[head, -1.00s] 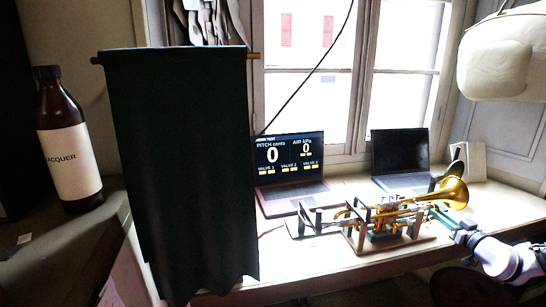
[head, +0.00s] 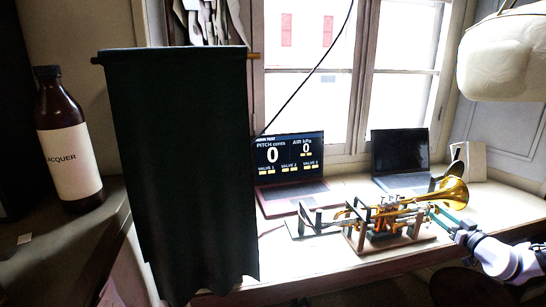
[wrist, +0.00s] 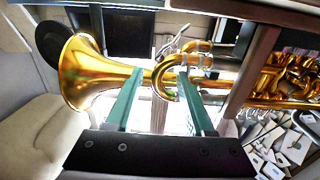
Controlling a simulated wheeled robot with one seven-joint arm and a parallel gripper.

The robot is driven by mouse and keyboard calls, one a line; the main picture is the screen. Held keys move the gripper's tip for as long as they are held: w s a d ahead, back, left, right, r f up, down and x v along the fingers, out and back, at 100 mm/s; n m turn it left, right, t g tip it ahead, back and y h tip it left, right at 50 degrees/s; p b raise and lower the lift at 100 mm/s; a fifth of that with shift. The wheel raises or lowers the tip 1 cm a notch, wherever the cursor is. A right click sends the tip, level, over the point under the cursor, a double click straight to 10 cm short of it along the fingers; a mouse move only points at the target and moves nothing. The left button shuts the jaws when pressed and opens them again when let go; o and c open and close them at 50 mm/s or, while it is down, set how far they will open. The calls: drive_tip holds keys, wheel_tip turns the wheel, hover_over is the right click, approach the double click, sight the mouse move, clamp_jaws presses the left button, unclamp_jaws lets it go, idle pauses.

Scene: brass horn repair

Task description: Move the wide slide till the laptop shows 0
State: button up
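The brass horn (head: 400,212) lies on its side in a wooden stand on the bench, its bell (head: 453,192) pointing right. In the wrist view the bell (wrist: 85,72) is at left and a curved slide tube (wrist: 163,82) shows near the middle. My gripper (head: 436,214) is at the horn's near right side. Its two teal fingers, also in the wrist view (wrist: 160,72), are apart, with the curved tube showing between their tips. I cannot tell whether they touch it. The laptop (head: 289,160) reads PITCH cents 0 and AIR kPa 0.
A second laptop (head: 400,155) with a dark screen stands behind the horn. A dark hanging cloth (head: 185,170) blocks the left of the bench. A lacquer bottle (head: 67,145) stands at far left.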

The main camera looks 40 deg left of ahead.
drive_tip(key=s+d+n+g+h, duration=0.1)
drive_tip(key=s+d+g+h, duration=0.3)
drive_tip(key=d, duration=0.9)
drive_tip(key=s+d+r+m+h, duration=0.2)
drive_tip(key=d+r+m+h, duration=0.15)
drive_tip(key=d+r, duration=0.55)
drive_tip(key=s+d+r+m+h, duration=0.2)
drive_tip(key=d+r+h, duration=0.4)
drive_tip(key=r, duration=0.4)
drive_tip(key=s+d+r+m+h, duration=0.1)
drive_tip(key=s+d+r+m, duration=0.15)
drive_tip(key=s+r, duration=0.4)
drive_tip(key=s+d+r+m, duration=0.25)
drive_tip(key=s+r, duration=0.25)
drive_tip(key=r, duration=0.3)
drive_tip(key=s+a+r+m+y, duration=0.1)
drive_tip(key=s+r+m, duration=0.1)
drive_tip(key=s, duration=0.5)
drive_tip(key=s+a+r+m+y, duration=0.1)
drive_tip(key=s+a+r+m, duration=0.1)
drive_tip(key=s, duration=0.5)
wheel_tip(320, 180, up, 3)
drive_tip(key=shift+s+f+m, duration=0.2)
drive_tip(key=shift+s+m, duration=0.2)
drive_tip(key=shift+m, duration=0.15)
